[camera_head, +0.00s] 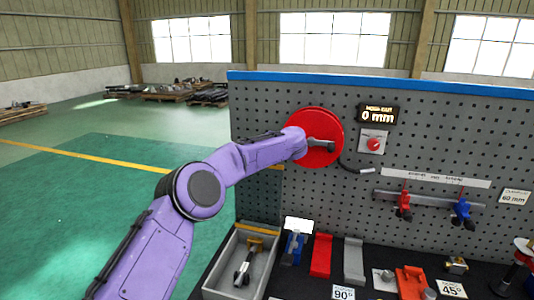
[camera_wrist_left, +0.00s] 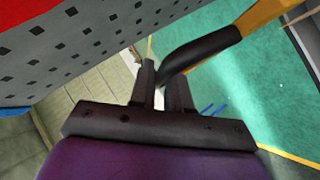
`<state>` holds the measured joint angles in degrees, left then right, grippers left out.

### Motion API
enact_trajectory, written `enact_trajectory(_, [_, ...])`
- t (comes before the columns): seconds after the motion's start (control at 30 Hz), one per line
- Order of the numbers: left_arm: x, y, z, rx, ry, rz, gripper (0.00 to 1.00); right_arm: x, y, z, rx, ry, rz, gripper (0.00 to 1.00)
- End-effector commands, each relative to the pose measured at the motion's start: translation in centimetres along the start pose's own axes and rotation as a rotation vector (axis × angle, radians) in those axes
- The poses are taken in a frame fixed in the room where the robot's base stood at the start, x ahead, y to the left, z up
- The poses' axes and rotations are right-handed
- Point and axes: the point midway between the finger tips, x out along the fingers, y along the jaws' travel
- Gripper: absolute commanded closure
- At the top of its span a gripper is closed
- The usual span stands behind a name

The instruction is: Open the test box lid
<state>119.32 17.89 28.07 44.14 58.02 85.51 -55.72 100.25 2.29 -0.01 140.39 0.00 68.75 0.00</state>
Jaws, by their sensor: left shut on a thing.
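My left gripper (camera_wrist_left: 160,88) shows in the left wrist view. Its dark fingers are shut on the black grip (camera_wrist_left: 200,53) of a yellow-orange handle (camera_wrist_left: 264,15), which runs to the upper right. In the head view my purple left arm reaches up in front of the pegboard and ends over a red disc (camera_head: 323,121); its fingertips cannot be made out there. A small orange piece (camera_head: 277,167) shows just below the arm; I cannot tell if it is the same handle. I cannot make out a test box lid for certain. My right gripper is in neither view.
The grey pegboard (camera_head: 420,140) carries a "0 mm" display (camera_head: 378,115), a red dial (camera_head: 373,144) and red and blue clamps. Below, a grey open tray (camera_head: 214,272) holds a yellow-and-grey tool. Red and grey blocks stand beside it. Green floor lies open at left.

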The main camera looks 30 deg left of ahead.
Motion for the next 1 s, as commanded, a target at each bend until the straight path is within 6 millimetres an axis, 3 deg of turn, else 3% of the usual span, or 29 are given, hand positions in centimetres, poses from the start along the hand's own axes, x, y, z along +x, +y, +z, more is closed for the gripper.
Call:
enact_trajectory(0.47, [0.77,-0.64,-0.05,0.012,0.005,-0.023,1.0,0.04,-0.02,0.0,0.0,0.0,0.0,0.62])
enact_trajectory(0.5, [0.77,-0.64,-0.04,0.012,0.005,-0.022,0.7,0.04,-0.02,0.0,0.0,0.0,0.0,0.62])
enact_trajectory(0.53, [0.77,-0.62,-0.04,0.011,0.005,-0.022,0.63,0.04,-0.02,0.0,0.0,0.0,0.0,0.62])
enact_trajectory(1.0, [0.57,-0.24,-0.13,0.008,0.005,-0.015,0.63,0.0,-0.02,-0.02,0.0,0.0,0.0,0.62])
